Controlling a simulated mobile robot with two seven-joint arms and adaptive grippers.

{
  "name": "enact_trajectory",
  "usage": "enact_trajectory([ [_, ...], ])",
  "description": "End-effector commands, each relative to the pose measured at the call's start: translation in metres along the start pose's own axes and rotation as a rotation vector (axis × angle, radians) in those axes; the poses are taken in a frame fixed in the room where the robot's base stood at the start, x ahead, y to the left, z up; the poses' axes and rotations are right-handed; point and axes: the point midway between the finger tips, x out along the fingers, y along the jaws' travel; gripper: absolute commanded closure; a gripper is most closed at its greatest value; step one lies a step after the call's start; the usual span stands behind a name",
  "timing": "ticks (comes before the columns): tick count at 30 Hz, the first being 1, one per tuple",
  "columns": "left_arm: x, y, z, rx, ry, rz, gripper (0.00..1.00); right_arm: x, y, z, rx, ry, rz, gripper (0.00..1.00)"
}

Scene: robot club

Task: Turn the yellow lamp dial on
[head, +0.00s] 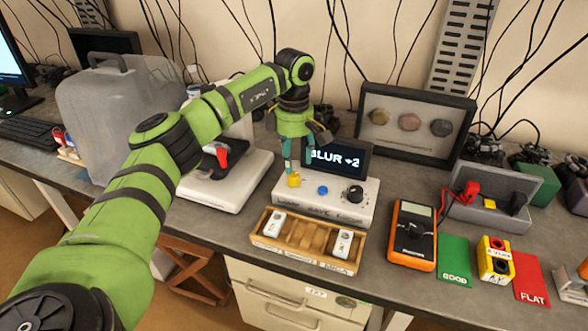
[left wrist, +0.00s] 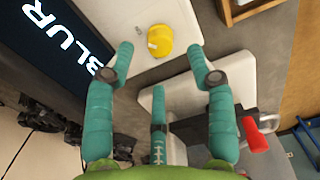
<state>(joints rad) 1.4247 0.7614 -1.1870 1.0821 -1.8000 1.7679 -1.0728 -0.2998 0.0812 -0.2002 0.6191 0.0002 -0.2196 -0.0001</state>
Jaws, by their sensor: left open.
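The yellow lamp dial (head: 293,180) sits at the left of the top of a white control box (head: 325,208). In the left wrist view the dial (left wrist: 160,40) lies just beyond and between my left fingertips, with a small light mark on it. My left gripper (head: 288,164) is open and hangs just above the dial. Its teal fingers (left wrist: 161,58) stand apart on either side, and no contact shows. A screen (head: 337,158) behind reads "BLUR +2". My right gripper is not in view.
A blue button (head: 322,190) and black knob (head: 354,194) share the box top. A wooden tray (head: 308,241) is in front. A white device with a red handle (head: 222,155) stands left, an orange multimeter (head: 412,236) right.

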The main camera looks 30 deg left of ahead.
Motion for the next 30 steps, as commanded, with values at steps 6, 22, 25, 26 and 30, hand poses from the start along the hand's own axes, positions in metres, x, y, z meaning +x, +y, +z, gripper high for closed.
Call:
enact_trajectory([
  [6,-0.045,0.000,0.001,0.001,0.000,0.002,0.45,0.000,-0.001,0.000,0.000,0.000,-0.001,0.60],
  [22,-0.069,-0.001,0.000,0.001,0.001,-0.002,0.45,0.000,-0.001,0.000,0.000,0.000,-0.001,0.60],
  [25,-0.069,0.000,0.000,0.001,0.001,-0.002,0.45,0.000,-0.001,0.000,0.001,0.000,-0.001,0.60],
  [26,-0.069,0.000,0.000,0.001,0.001,-0.002,0.45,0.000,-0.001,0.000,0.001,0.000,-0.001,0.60],
  [30,-0.069,0.000,0.000,0.001,0.001,-0.002,0.45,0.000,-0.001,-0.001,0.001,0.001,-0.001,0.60],
])
